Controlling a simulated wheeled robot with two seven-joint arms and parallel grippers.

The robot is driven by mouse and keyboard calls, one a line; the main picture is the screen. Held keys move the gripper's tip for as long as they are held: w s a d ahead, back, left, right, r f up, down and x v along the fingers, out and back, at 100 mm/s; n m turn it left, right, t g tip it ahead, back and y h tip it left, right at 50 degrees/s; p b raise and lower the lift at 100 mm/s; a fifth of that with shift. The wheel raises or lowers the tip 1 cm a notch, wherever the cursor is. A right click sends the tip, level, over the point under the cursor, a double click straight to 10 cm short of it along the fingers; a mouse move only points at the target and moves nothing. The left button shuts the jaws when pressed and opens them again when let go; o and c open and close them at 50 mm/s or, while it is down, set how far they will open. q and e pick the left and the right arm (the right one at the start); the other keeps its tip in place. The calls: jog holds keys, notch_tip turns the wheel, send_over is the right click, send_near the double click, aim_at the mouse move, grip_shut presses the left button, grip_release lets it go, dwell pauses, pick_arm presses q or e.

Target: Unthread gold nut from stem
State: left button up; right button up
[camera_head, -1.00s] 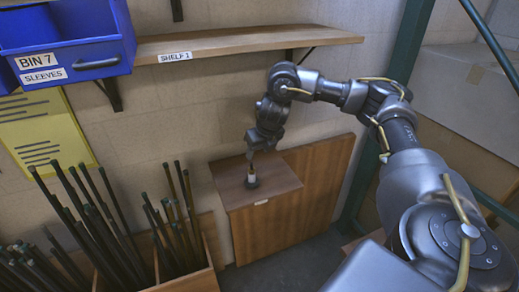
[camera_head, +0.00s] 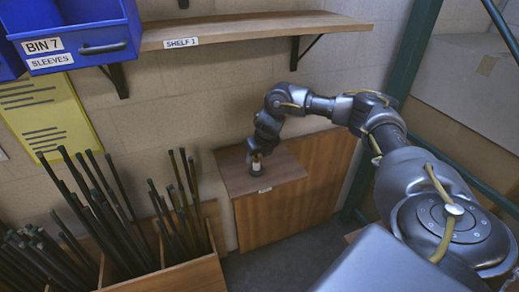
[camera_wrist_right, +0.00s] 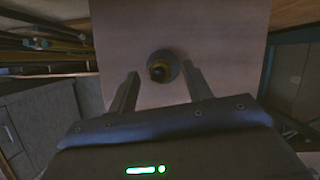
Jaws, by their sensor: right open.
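A small upright lamp stem (camera_head: 257,168) with a light body and a dark base stands on a wooden ledge (camera_head: 287,171). My right gripper (camera_head: 257,153) is just above the stem in the head view. In the right wrist view my right gripper (camera_wrist_right: 161,74) is open, with one finger on each side of the stem and visible gaps to both. The threads are too small to see. My left gripper is not in view.
Wooden bins (camera_head: 178,280) with several dark rods stand to the left. A shelf (camera_head: 255,27) and a blue bin (camera_head: 75,32) are above. A green rack post (camera_head: 412,60) stands at the right. The ledge around the stem is clear.

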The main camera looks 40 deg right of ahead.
jog(key=shift+f, duration=0.15)
grip_shut()
jog(key=shift+d+f+n+b, duration=0.1)
jog(key=shift+n+b, duration=0.3)
jog(key=shift+b, duration=0.2)
jog(key=shift+d+n+y+b, duration=0.1)
jog(key=shift+n+y+b, duration=0.5)
jog(key=shift+n+b, duration=0.55)
jog(key=c, duration=0.7)
grip_release()
jog(key=shift+r+n, duration=0.2)
jog(key=shift+n, duration=0.05)
grip_shut()
jog(key=shift+r+p, duration=0.8)
jog(key=shift+p, duration=0.1)
